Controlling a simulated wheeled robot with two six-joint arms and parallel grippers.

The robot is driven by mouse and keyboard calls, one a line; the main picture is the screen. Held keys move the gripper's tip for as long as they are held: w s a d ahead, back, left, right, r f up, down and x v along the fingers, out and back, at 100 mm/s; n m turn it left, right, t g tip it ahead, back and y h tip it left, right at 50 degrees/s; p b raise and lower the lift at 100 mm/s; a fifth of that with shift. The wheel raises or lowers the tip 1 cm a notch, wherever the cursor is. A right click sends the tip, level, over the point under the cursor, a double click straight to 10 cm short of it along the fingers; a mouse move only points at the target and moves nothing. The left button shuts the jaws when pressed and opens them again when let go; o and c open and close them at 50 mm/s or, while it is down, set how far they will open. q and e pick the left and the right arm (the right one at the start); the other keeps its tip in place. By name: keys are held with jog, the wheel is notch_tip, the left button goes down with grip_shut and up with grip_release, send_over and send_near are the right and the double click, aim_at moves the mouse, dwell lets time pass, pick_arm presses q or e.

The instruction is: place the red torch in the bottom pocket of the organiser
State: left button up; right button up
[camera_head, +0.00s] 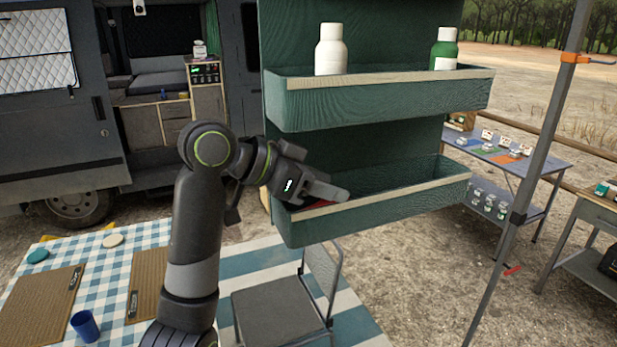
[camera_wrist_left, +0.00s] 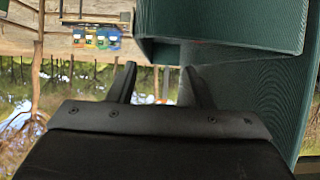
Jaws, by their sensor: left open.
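The green fabric organiser (camera_head: 355,150) hangs at the centre of the head view with two pockets. The bottom pocket (camera_head: 380,215) has a cream front rim. A narrow red strip of the torch (camera_head: 318,204) shows just behind that rim, at the pocket's left part; the rest is hidden by my gripper and the rim. My left gripper (camera_head: 338,192) is at the bottom pocket's mouth, right over the red strip. In the left wrist view its jaws (camera_wrist_left: 160,72) are apart with nothing visible between them, and green fabric lies beyond. My right gripper is not in view.
The top pocket (camera_head: 385,100) holds a white bottle (camera_head: 331,50) and a green bottle (camera_head: 444,50). A folding chair (camera_head: 280,308) stands below. A checked table (camera_head: 110,265) is at left, a grey pole (camera_head: 525,165) at right.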

pick_arm(q)
jog(key=b+v, duration=0.3)
jog(key=v, duration=0.9)
jog(key=shift+r, duration=0.25)
